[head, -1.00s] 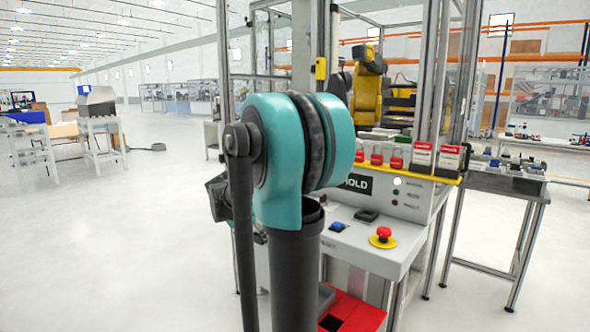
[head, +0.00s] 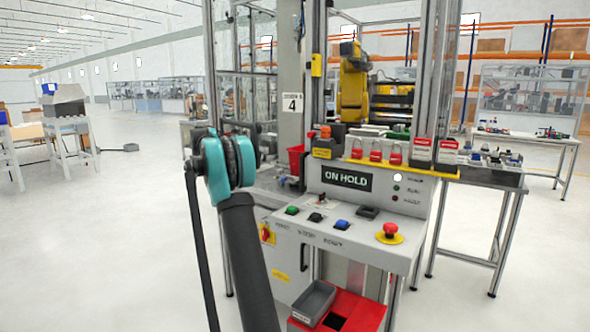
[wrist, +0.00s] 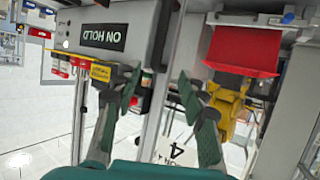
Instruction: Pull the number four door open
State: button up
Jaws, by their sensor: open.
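A white sign with a black 4 (head: 292,104) is on the upright grey panel at the left of the machine cell in the head view. The sign also shows upside down and partly covered in the wrist view (wrist: 178,152). Framed clear panels (head: 252,80) stand left of the sign; I cannot tell exactly which part is the door leaf or where its handle is. My gripper (wrist: 157,92) is open, with its two dark green fingers spread and nothing seen between them. A metal upright runs behind the gap. In the head view my arm hides the gripper.
The control desk with its ON HOLD display (head: 347,179), buttons and red emergency stop (head: 390,231) stands right of my arm. A red bin (head: 296,160) is behind the desk. Open floor lies to the left.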

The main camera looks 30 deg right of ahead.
jog(key=x, duration=1.7)
jog(key=shift+f, duration=0.15)
jog(key=shift+s+a, duration=0.1)
jog(key=shift+c, duration=0.6)
grip_shut()
